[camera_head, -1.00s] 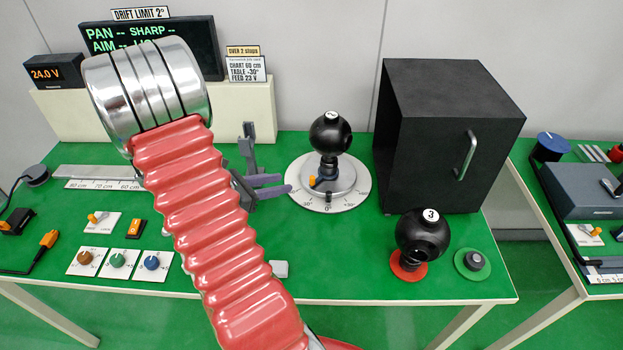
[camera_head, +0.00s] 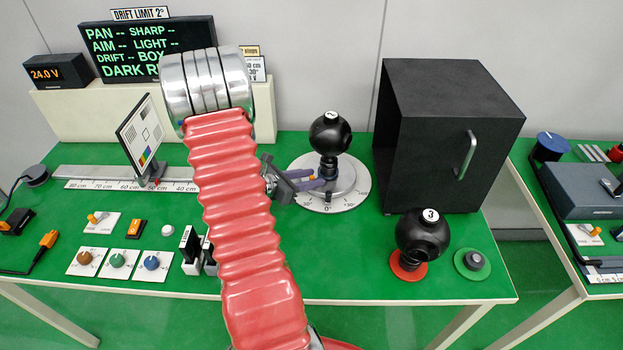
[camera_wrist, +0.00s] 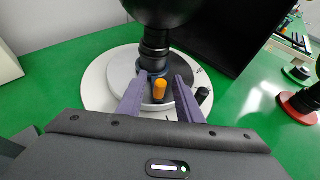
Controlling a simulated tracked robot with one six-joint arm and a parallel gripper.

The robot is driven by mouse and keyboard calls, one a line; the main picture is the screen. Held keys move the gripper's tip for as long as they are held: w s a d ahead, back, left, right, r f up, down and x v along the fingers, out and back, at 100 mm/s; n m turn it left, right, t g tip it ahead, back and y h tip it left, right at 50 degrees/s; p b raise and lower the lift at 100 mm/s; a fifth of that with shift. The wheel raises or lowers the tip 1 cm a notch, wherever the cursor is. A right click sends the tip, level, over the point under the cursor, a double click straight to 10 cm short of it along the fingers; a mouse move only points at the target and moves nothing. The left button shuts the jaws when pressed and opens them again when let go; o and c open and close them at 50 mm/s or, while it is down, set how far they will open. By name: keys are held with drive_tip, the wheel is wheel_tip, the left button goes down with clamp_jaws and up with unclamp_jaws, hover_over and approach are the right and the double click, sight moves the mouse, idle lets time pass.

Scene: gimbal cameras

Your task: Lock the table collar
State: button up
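A round white turntable (camera_head: 303,198) with a degree scale carries a black ball-shaped camera (camera_head: 330,133) marked 2 on a silver disc. At the post's foot is a dark collar with an orange-tipped lever (camera_wrist: 159,90). My gripper (camera_head: 316,180) reaches in from the left, low over the disc. In the wrist view my gripper (camera_wrist: 160,77) is open, its purple fingers on either side of the orange tip, with gaps visible on both sides. A black knob (camera_wrist: 203,97) sits on the disc's right edge. The ball's top is cut off in the wrist view.
A large black box (camera_head: 440,135) stands right of the turntable. A second black ball camera (camera_head: 422,235) marked 3 stands on a red base in front of it. A test chart (camera_head: 140,138) stands on the rail at left. Front-centre table is clear.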

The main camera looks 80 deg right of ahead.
drive_tip(key=shift+s+d+f, duration=0.15)
drive_tip(key=shift+d, duration=0.1)
drive_tip(key=shift+c, duration=0.4)
clamp_jaws()
